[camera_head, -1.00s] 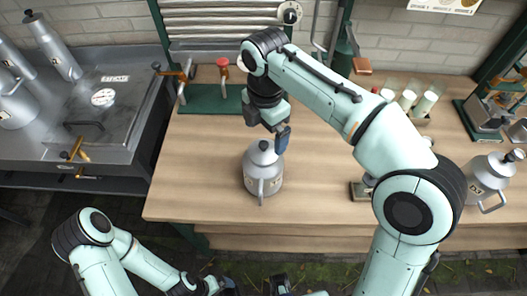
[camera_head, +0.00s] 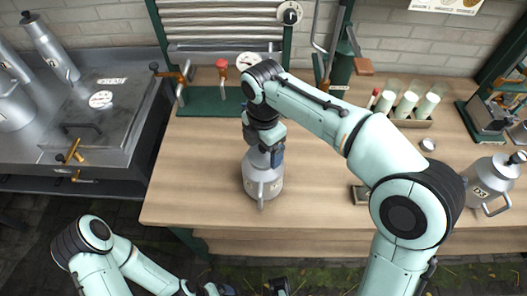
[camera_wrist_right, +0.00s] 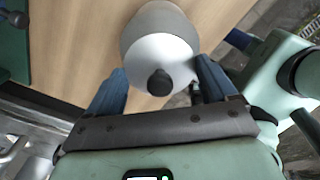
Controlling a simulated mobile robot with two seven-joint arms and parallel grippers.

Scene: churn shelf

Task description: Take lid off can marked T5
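A grey metal can (camera_head: 262,188) with a side handle stands upright near the middle of the wooden bench; its label is too small to read. Its pale lid (camera_wrist_right: 150,58) with a dark round knob (camera_wrist_right: 160,82) shows in the right wrist view. My right gripper (camera_head: 266,152) is directly above this can, pointing down. In the right wrist view my right gripper (camera_wrist_right: 162,72) is open, with one blue finger on each side of the lid and knob. My left gripper (camera_head: 222,289) is partly cut off at the bottom edge of the head view, away from the can.
Another labelled can (camera_head: 490,183) stands at the bench's right end. A rack of white tubes (camera_head: 408,104) and a green press (camera_head: 342,70) are at the back. A green base with a red knob (camera_head: 221,66) is back left. The bench left of the middle can is clear.

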